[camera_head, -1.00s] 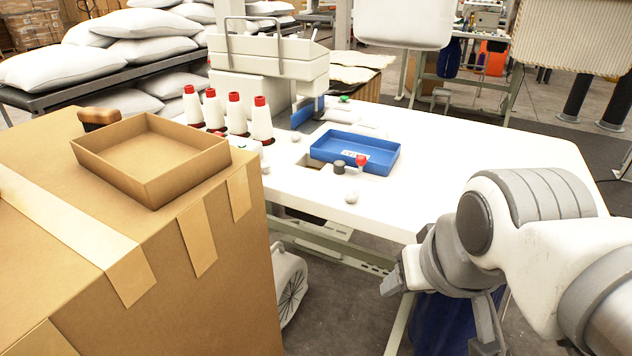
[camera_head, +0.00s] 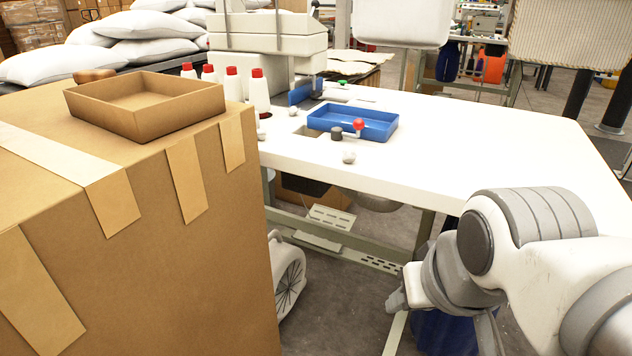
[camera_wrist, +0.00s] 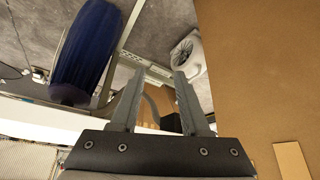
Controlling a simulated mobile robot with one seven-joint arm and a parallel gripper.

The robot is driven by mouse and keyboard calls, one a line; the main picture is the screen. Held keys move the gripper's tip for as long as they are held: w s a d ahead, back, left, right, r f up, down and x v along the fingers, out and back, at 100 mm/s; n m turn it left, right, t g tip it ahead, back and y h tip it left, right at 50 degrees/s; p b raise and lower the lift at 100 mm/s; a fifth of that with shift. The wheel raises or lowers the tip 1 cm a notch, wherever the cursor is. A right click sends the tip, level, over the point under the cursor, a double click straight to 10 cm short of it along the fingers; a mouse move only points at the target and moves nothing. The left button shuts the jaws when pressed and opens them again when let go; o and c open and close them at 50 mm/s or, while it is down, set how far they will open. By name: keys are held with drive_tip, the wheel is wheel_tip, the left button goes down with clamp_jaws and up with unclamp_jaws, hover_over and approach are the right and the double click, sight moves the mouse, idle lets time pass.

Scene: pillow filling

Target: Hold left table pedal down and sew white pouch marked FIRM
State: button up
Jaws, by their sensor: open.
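The white sewing table (camera_head: 480,140) stands in the middle of the head view, with a sewing machine (camera_head: 268,42) at its back left. Under the table, a pale slotted plate (camera_head: 332,216), which looks like the pedal, sits by the green frame bar. No pouch marked FIRM can be made out. My gripper (camera_wrist: 158,78) is open and empty. In the head view it hangs low at the right, in front of the table and apart from the plate, with its fingers partly hidden by the wrist.
A large cardboard box (camera_head: 150,250) fills the left, with a cardboard tray (camera_head: 145,120) on top. A fan (camera_head: 290,275) stands beside the box. Floor is clear between fan and arm.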

drive_tip(key=shift+r+p, duration=0.3)
drive_tip(key=shift+c, duration=1.1)
wheel_tip(320, 180, up, 3)
drive_tip(key=shift+f+p, duration=0.2)
drive_tip(key=shift+p, duration=1.05)
clamp_jaws()
wheel_tip(320, 180, up, 26)
drive_tip(key=p, duration=2.5)
drive_tip(key=shift+f+p, duration=0.15)
drive_tip(key=shift+p, duration=0.25)
drive_tip(key=shift+d, duration=0.1)
